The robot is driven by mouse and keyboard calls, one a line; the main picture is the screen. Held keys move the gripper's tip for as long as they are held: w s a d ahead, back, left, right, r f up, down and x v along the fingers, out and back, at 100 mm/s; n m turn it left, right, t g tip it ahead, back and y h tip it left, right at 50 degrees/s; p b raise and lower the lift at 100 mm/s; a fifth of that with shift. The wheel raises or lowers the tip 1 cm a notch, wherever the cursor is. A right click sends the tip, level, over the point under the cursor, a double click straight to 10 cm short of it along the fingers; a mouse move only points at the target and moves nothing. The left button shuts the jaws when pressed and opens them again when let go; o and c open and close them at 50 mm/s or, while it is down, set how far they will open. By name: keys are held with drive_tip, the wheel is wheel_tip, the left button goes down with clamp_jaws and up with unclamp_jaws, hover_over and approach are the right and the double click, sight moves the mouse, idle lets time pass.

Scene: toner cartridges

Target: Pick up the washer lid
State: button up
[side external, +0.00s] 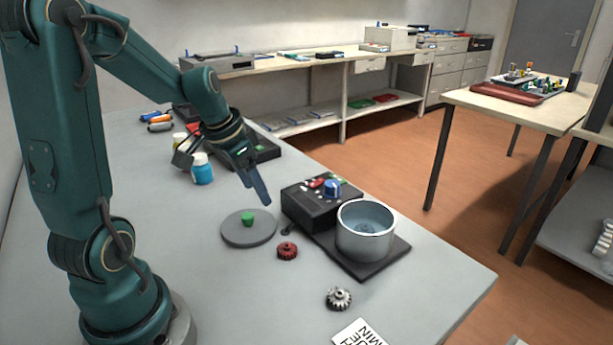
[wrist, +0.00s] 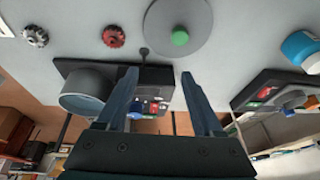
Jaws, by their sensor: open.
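The washer lid (side external: 248,232) is a flat grey disc with a green knob (side external: 247,218) at its centre, lying on the grey table. In the wrist view the lid (wrist: 163,36) is at the top, beyond my fingertips. My gripper (side external: 262,194) is above the table, a little higher than the lid and apart from it. In the wrist view my gripper (wrist: 159,72) has its two blue fingers spread with nothing between them. The washer's round metal pot (side external: 366,238) stands uncovered on a black base (side external: 392,258), to the right of the lid.
A black control box (side external: 315,208) with a blue knob stands right of my gripper. A red gear (side external: 287,251) and a silver gear (side external: 338,298) lie in front. The table left of the lid is clear.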

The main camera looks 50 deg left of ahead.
sight(247, 215)
drive_tip(key=shift+n+g, duration=0.4)
drive_tip(key=shift+n, duration=0.5)
drive_tip(key=s+a+f, duration=0.2)
drive_tip(key=a+f, duration=0.1)
drive_tip(key=shift+s, duration=0.15)
drive_tip(key=shift+x, duration=2.5)
clamp_jaws()
